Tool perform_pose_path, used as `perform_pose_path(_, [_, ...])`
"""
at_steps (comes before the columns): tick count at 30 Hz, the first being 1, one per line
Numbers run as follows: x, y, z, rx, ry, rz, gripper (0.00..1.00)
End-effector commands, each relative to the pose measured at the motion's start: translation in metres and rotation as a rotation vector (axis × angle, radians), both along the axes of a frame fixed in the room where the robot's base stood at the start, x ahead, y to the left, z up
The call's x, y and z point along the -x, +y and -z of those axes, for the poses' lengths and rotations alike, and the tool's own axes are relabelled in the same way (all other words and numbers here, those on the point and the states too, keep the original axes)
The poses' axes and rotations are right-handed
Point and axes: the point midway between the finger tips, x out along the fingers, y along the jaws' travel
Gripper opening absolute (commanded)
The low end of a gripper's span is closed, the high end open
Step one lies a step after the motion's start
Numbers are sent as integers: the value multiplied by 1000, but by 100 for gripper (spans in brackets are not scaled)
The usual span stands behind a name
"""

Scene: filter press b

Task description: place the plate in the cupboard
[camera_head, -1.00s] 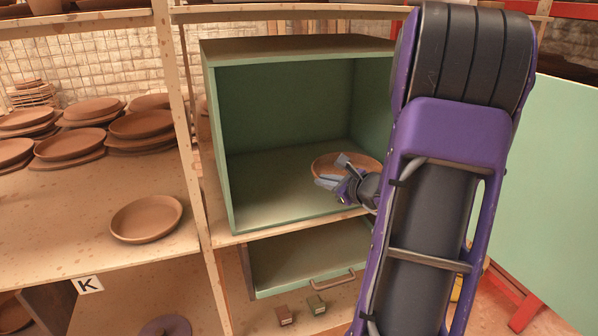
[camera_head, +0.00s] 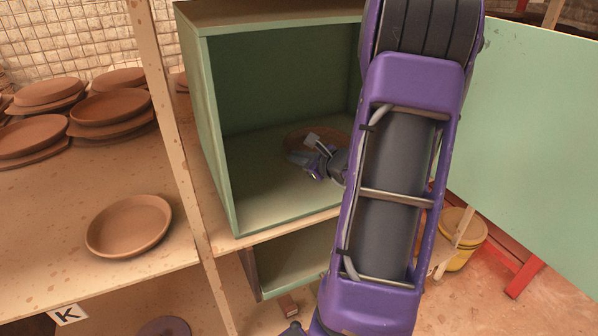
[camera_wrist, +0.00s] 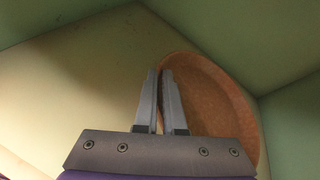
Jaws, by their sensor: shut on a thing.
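The cupboard (camera_head: 207,130) is a green box with a wooden top, open at the front. Its green door (camera_head: 535,130) stands open at the right. A round brown clay plate (camera_head: 337,138) is inside, toward the back right above or on the cupboard floor; I cannot tell if it touches. My gripper (camera_head: 300,158) reaches into the cupboard and is shut on the plate's rim. In the wrist view my gripper (camera_wrist: 160,75) has its fingers close together at the left rim of the plate (camera_wrist: 215,100), which lies near the walls. The fingers hide part of it.
Another clay plate (camera_head: 130,226) lies alone on the shelf at left, with stacked plates (camera_head: 110,107) behind it. A wooden post (camera_head: 172,110) stands between shelf and cupboard. A lower green compartment (camera_head: 295,262) is below. A yellow bucket (camera_head: 460,242) stands at right. The cupboard floor's left part is free.

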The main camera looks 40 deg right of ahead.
Motion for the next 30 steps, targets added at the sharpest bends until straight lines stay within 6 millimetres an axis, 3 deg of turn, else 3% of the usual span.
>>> perform_pose_path(13, [0,0,49,0,-2,0,0])
perform_pose_path(25, [-1,0,54,4,-4,-1,0])
perform_pose_path(26, [0,0,53,2,-1,0,12])
perform_pose_path(30, [0,0,53,2,-1,0,37])
